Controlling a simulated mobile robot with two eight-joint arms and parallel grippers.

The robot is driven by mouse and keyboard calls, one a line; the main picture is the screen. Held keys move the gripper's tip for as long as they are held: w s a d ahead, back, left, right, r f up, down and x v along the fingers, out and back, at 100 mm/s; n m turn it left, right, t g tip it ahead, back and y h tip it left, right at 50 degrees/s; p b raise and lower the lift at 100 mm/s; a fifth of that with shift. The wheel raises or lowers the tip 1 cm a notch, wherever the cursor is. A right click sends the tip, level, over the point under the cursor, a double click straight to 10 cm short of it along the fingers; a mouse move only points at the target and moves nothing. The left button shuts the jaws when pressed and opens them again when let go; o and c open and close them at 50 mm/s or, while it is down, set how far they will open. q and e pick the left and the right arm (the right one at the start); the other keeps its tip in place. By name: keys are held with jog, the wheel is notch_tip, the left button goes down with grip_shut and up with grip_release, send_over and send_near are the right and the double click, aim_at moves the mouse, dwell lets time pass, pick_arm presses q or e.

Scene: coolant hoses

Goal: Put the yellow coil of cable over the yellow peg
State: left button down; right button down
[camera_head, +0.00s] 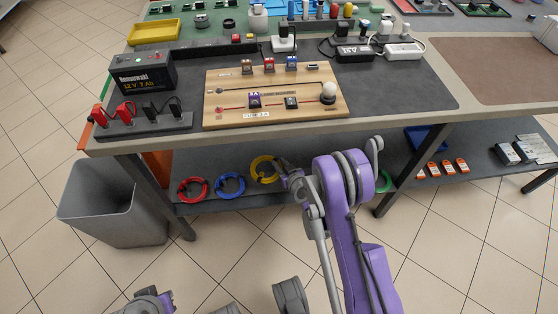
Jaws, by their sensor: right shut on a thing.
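The yellow coil of cable (263,169) is at the lower shelf under the workbench, to the right of a blue coil. My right gripper (281,171) is shut on the right side of the yellow coil. Whether the coil is clear of the shelf I cannot tell. My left gripper (152,301) shows only in part at the bottom edge, away from the bench, and its fingers cannot be made out. I cannot make out a yellow peg for certain.
A red coil (192,190) and a blue coil (231,185) lie on the lower shelf (205,165). A green coil (384,182) is partly behind my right arm. The bench top (420,85) overhangs the shelf. A grey bin (112,205) stands at the left.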

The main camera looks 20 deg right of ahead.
notch_tip(320, 180, down, 3)
jog(key=shift+f+b, duration=0.15)
jog(key=shift+b, duration=0.3)
jog(key=shift+f, duration=1.35)
jog(key=c, duration=0.6)
grip_release()
jog(key=shift+s+r, duration=0.1)
